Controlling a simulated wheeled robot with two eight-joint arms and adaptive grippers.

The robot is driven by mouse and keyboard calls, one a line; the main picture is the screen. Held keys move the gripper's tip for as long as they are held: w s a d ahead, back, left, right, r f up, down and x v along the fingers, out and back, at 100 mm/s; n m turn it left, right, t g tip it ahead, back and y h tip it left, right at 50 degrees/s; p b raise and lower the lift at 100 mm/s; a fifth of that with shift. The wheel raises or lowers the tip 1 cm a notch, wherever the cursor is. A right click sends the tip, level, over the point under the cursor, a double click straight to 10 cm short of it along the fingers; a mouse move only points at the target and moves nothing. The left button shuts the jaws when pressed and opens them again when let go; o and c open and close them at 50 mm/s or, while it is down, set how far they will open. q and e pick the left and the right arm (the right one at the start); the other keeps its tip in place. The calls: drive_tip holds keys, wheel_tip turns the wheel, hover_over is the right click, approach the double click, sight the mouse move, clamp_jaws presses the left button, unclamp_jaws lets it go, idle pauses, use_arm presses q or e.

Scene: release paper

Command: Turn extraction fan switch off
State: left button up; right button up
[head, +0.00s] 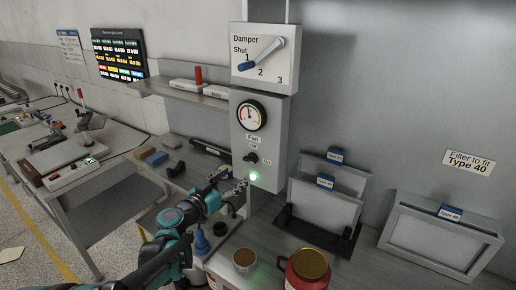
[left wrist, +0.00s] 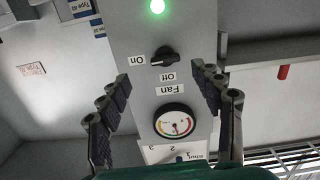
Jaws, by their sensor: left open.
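The fan switch (head: 251,158) is a black rotary knob on the grey control box (head: 275,139), below a "Fan" label. It also shows in the left wrist view (left wrist: 165,59), inverted there, with its pointer towards "On". A green lamp (head: 253,176) is lit below the knob. My left gripper (head: 231,183) is open, just in front of and below the knob. In the left wrist view its two fingers stand apart on either side of the box, with the knob centred between them and nothing held. My right gripper is not in view.
A round gauge (head: 250,115) and the damper lever (head: 262,55) sit above the switch. Filter frames (head: 325,200) stand to the right. A red jar (head: 304,272) and a small pot (head: 245,260) stand below on the bench. A shelf (head: 181,92) juts out left.

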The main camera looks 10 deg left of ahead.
sight(248, 160)
use_arm(q)
drive_tip(key=shift+t, duration=0.3)
drive_tip(key=x, duration=0.6)
drive_tip(key=r+b+x, duration=0.1)
drive_tip(key=x, duration=0.1)
drive_tip(key=shift+w+a, duration=0.15)
drive_tip(key=shift+w, duration=0.35)
drive_tip(key=shift+c, duration=0.4)
drive_tip(key=c, duration=1.1)
